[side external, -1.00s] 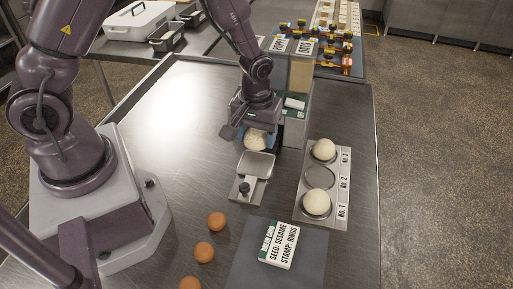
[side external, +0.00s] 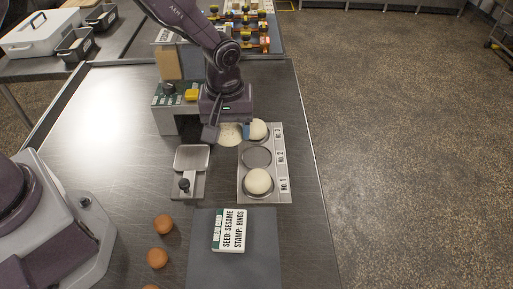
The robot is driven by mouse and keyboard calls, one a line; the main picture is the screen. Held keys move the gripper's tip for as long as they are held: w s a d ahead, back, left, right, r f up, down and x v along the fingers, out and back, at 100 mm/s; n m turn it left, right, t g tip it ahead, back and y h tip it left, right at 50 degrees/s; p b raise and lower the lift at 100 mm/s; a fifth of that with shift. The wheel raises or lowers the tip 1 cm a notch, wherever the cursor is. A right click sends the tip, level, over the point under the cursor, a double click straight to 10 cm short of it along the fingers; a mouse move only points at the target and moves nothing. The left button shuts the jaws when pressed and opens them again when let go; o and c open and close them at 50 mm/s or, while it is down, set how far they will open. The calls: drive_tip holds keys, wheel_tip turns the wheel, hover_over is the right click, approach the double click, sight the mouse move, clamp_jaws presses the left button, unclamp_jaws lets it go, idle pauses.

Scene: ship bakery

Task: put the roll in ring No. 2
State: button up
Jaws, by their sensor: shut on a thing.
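The rack (side external: 243,184) carries three rings labelled No. 1, No. 2 and No. 3. Ring No. 2 (side external: 257,157), in the middle, is empty. A plain pale roll (side external: 258,181) sits in ring No. 1, and another pale roll (side external: 259,130) sits in ring No. 3, partly hidden by my gripper. My gripper (side external: 231,130) is shut on a speckled pale roll (side external: 231,137), held just left of the rack's far end, up and to the left of ring No. 2. Its fingers are partly hidden, and I cannot tell its exact height above the table.
A small metal tray with a black knob (side external: 191,158) stands left of the rack. A machine with a green panel (side external: 165,100) is behind it. A card reading sesame and rings (side external: 232,230) lies on a dark mat (side external: 258,262). Orange-brown rounds (side external: 163,224) lie at left.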

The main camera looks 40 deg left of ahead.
hover_over(257, 157)
wheel_tip(257, 157, down, 6)
drive_tip(key=shift+a+f, duration=0.1)
drive_tip(key=shift+f, duration=0.05)
drive_tip(key=shift+w+f, duration=0.1)
drive_tip(key=shift+f, duration=1.6)
drive_tip(key=shift+f, duration=0.15)
drive_tip(key=o, duration=0.9)
wheel_tip(257, 157, up, 13)
drive_tip(key=shift+f, duration=0.2)
